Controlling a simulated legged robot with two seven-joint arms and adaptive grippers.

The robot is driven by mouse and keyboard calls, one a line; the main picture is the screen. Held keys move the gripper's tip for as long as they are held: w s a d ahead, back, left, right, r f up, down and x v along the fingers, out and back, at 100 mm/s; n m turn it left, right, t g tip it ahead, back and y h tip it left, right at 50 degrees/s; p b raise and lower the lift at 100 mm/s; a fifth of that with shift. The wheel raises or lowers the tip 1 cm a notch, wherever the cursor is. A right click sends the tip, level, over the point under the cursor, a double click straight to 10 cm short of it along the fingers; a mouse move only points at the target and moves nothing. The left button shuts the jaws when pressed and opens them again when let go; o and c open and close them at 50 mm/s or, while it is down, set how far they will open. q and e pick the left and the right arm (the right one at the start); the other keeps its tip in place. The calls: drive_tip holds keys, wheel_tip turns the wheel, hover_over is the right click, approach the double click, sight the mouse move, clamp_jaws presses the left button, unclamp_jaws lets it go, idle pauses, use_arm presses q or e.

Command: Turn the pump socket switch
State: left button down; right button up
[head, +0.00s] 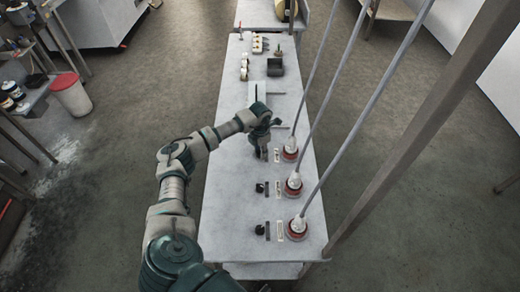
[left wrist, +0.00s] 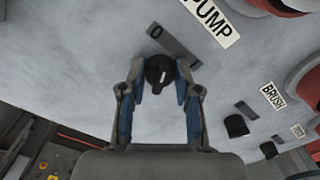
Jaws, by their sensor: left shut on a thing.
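The pump switch is a round black knob (left wrist: 159,72) with a white line on its face, beside a white PUMP label (left wrist: 212,24). A dark strip (left wrist: 175,45) marked with a 0 lies between knob and label. My left gripper (left wrist: 160,92) has its blue-padded fingers on either side of the knob, closed on it. In the head view, my left gripper (head: 262,150) is low over the bench by the farthest socket (head: 290,150), and it hides the pump knob. My right gripper is in neither view.
The grey bench (head: 235,215) holds two nearer sockets (head: 293,186) with black knobs (head: 259,188) and labels. Hoses (head: 320,125) rise from the sockets to the right of my arm. A dark box (head: 275,67) and small items stand at the far end. A metal post (head: 425,110) slants at right.

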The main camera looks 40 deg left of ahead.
sight(259, 152)
use_arm(q)
drive_tip(key=shift+s+a+f+n+p, duration=0.15)
drive_tip(key=shift+n+p, duration=0.2)
drive_tip(key=shift+n, duration=0.45)
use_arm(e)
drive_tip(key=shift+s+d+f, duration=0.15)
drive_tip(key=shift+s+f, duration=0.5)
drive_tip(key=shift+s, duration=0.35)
use_arm(q)
drive_tip(key=c, duration=0.8)
unclamp_jaws()
drive_tip(key=shift+r, duration=0.35)
wheel_tip(259, 152, up, 11)
drive_tip(key=shift+a+r, duration=0.1)
